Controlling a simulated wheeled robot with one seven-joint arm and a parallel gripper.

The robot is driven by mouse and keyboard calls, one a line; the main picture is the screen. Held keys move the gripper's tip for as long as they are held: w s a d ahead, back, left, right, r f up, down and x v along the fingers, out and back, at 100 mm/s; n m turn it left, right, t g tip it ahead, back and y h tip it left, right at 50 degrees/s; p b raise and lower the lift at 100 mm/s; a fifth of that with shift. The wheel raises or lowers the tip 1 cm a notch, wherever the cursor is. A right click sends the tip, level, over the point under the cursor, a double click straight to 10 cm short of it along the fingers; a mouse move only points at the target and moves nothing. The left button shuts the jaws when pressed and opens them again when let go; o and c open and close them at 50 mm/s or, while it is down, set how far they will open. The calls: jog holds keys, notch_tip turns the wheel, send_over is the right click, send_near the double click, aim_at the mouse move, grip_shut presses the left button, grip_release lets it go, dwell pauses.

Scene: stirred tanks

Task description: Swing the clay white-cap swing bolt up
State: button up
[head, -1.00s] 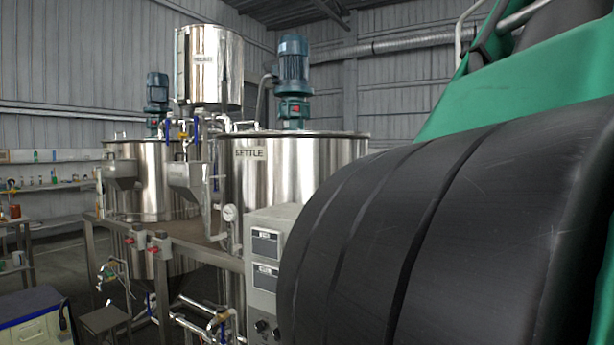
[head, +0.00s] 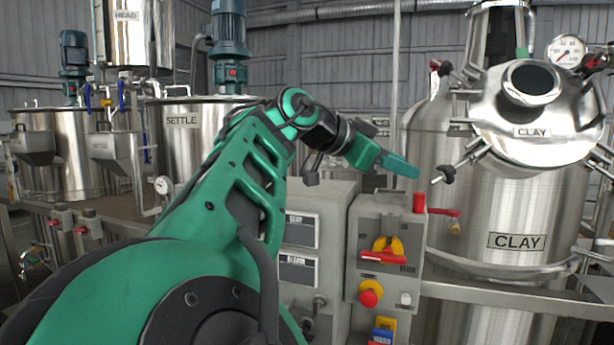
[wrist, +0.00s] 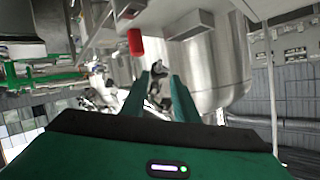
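The clay tank (head: 500,215) stands at the right of the head view, with a round steel clay lid (head: 535,115) tilted up at its top. Swing bolts stick out around the lid; a lower left bolt (head: 444,175) and an upper left bolt (head: 440,68) have dark knobs. I cannot make out a white cap. My gripper (head: 405,168) points right, left of the lower left bolt and apart from it. In the wrist view my gripper (wrist: 170,92) has its two green fingers apart, with nothing held. A dark knobbed part (wrist: 157,85) shows beyond the fingertips, too blurred to identify.
A control box (head: 385,245) with a red-yellow switch and red button stands below my gripper, with a red lamp (head: 419,202) on top. A settle tank (head: 190,140) stands at left. A thin upright pole (head: 396,70) rises behind my gripper.

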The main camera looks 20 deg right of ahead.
aim_at(433, 180)
jog(key=x, duration=0.9)
jog(key=shift+w+d, duration=0.1)
jog(key=shift+d, duration=0.05)
jog(key=c, duration=0.7)
jog(key=shift+w+r, duration=0.1)
dwell(0.7)
